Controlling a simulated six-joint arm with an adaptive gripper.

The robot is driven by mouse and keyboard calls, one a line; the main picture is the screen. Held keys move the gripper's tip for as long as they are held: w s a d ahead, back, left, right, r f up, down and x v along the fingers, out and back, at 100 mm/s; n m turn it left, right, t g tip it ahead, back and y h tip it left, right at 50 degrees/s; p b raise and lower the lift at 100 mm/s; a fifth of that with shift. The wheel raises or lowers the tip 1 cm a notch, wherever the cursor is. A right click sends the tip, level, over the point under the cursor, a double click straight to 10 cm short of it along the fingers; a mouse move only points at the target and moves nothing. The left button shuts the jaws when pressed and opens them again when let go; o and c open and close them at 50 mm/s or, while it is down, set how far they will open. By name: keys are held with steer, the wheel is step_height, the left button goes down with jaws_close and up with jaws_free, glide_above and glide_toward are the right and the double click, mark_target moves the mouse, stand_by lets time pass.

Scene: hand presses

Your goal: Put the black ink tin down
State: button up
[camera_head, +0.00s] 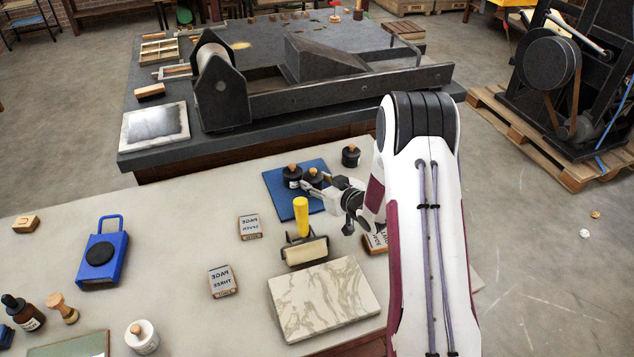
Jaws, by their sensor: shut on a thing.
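Three black tins with wooden knobs show near the back edge of the front table. One black tin (292,178) is at the left, over a blue mat (275,186). Another black tin (315,174) is just right of it, also over the mat. A third black tin (351,157) stands on the bare table, right of the mat. My gripper (314,186) reaches in from the right and is shut on the middle tin, hiding its lower part. I cannot tell whether that tin touches the mat.
A yellow-handled roller (301,215) stands just in front of my gripper, with a marbled slab (323,299) nearer. Stamp blocks (249,227) lie left of it. A blue padlock-shaped thing (101,255) is farther left. Bare tabletop (180,215) lies left of the mat.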

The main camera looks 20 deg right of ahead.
steer(key=shift+f, duration=0.1)
steer(key=o, duration=1.3)
steer(key=shift+v, duration=6.1)
